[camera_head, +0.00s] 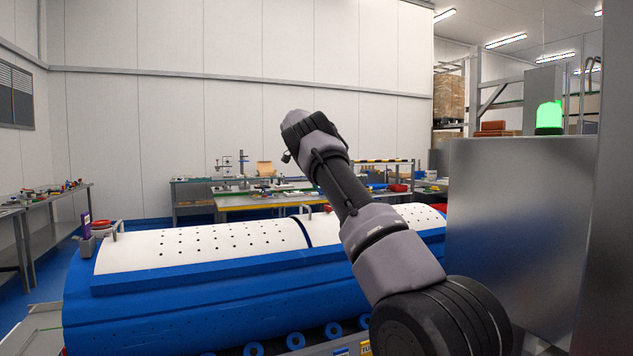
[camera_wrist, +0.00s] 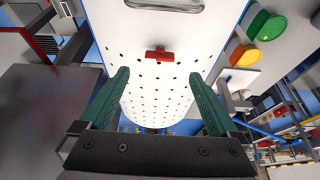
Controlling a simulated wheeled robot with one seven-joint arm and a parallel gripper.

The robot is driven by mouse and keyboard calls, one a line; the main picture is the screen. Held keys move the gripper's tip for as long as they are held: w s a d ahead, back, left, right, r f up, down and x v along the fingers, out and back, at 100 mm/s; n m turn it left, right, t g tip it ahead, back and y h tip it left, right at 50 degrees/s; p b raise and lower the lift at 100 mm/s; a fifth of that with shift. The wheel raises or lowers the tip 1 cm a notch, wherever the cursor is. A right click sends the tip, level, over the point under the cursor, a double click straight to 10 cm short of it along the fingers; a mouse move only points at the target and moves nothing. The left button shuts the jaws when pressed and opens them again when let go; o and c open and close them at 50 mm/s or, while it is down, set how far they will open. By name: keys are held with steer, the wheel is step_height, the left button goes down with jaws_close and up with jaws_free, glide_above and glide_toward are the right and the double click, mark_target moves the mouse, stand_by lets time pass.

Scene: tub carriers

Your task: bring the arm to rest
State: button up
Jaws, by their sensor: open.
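My gripper (camera_wrist: 158,75) shows in the wrist view with its two green fingers spread wide apart. Nothing is held between them. Behind the fingers is a white perforated cover (camera_wrist: 150,95), with a small red piece (camera_wrist: 160,54) seen against it beyond the fingertips. In the head view my arm rises from the lower right and reaches up and left over the blue tub machine (camera_head: 200,300). My fingers cannot be made out there. The white perforated covers (camera_head: 200,245) lie along the top of the machine, below the arm's end.
A grey metal cabinet (camera_head: 520,225) with a lit green lamp (camera_head: 549,116) stands close on the right. Workbenches with small items (camera_head: 270,201) stand behind the machine, and another bench (camera_head: 45,197) is at the left. The space above the covers at left is clear.

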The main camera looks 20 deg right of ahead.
steer(key=shift+v, duration=1.2)
steer(key=s+d+r+n+t+y, duration=0.2)
steer(key=s+r+y, duration=0.1)
steer(key=s+r, duration=0.65)
steer(key=s+a+r+n+t+y, duration=0.25)
steer(key=s+a+n, duration=0.2)
steer(key=s, duration=0.85)
steer(key=s+a+f+n+t, duration=0.1)
steer(key=s+a+f+n, duration=0.1)
steer(key=s+a, duration=0.3)
steer(key=s+a+f+n, duration=0.2)
steer(key=s+a+f, duration=0.2)
steer(key=s, duration=0.8)
steer(key=s+a+f+n+t, duration=0.1)
steer(key=s+a+f+n, duration=0.2)
steer(key=s, duration=0.6)
steer(key=a+y, duration=0.1)
steer(key=a, duration=0.1)
steer(key=shift+s+a+f+t, duration=0.3)
steer(key=shift+s+f+t, duration=0.05)
